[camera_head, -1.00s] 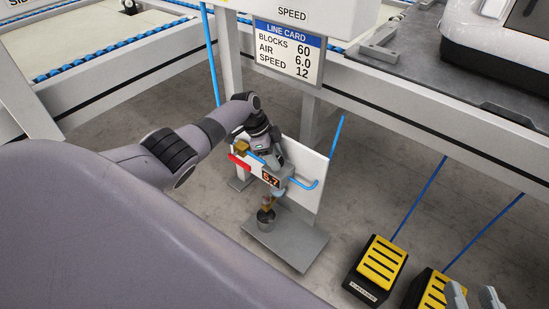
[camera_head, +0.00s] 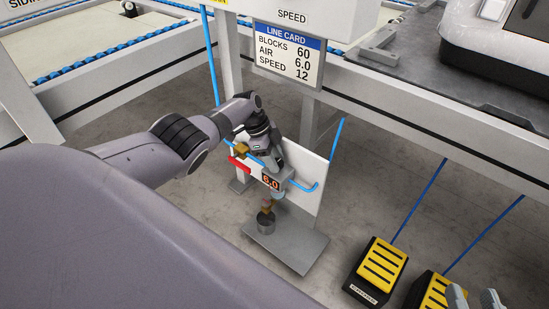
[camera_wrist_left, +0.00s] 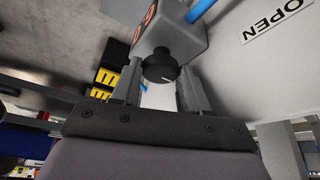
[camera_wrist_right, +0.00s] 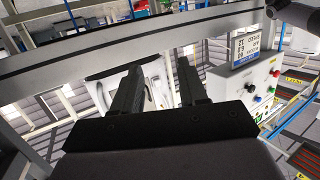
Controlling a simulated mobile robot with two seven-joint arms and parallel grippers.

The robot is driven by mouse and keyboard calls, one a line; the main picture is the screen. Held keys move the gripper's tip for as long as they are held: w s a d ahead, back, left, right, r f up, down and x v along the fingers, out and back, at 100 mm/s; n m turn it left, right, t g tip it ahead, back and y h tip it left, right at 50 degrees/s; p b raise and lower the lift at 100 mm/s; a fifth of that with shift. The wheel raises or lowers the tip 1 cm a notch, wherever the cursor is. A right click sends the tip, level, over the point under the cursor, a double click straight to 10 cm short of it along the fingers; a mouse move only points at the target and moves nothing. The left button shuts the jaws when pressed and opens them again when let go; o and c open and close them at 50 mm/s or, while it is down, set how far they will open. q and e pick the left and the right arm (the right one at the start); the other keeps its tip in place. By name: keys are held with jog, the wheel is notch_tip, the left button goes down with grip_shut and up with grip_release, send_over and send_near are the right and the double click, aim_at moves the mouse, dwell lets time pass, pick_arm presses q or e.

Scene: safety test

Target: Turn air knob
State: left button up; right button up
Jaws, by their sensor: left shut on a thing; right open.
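The air unit stands low on a white panel, and its display (camera_head: 271,182) reads 6.0. In the left wrist view the black round air knob (camera_wrist_left: 160,66), with a white pointer line, sits on the grey unit body (camera_wrist_left: 178,25). My left gripper (camera_wrist_left: 158,80) has a finger on each side of the knob and is shut on it. In the head view this gripper (camera_head: 279,168) is at the top of the unit, and the knob is hidden there. My right gripper (camera_head: 474,298) is open and empty at the lower right; it also shows in the right wrist view (camera_wrist_right: 158,72).
The line card (camera_head: 289,52) above reads BLOCKS 60, AIR 6.0, SPEED 12. A red lever (camera_head: 239,162) and blue hose (camera_head: 305,185) are beside the unit. Yellow-topped pedals (camera_head: 382,263) stand on the floor to the right.

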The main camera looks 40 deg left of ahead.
pick_arm(q)
jog(key=o, duration=0.8)
jog(key=shift+c, duration=0.2)
jog(key=shift+a+r+p, duration=0.2)
jog(key=shift+r+p, duration=0.35)
jog(key=shift+r, duration=0.05)
jog(key=p+v, duration=0.4)
jog(key=v, duration=0.2)
jog(key=shift+s, duration=0.15)
pick_arm(e)
jog(key=a+g, duration=0.1)
jog(key=w+a+m+g+y, duration=0.1)
jog(key=a, duration=0.1)
jog(key=shift+f+m, duration=0.15)
jog(key=shift+m, duration=0.15)
pick_arm(q)
jog(key=shift+f, duration=0.1)
pick_arm(e)
jog(key=shift+s, duration=0.1)
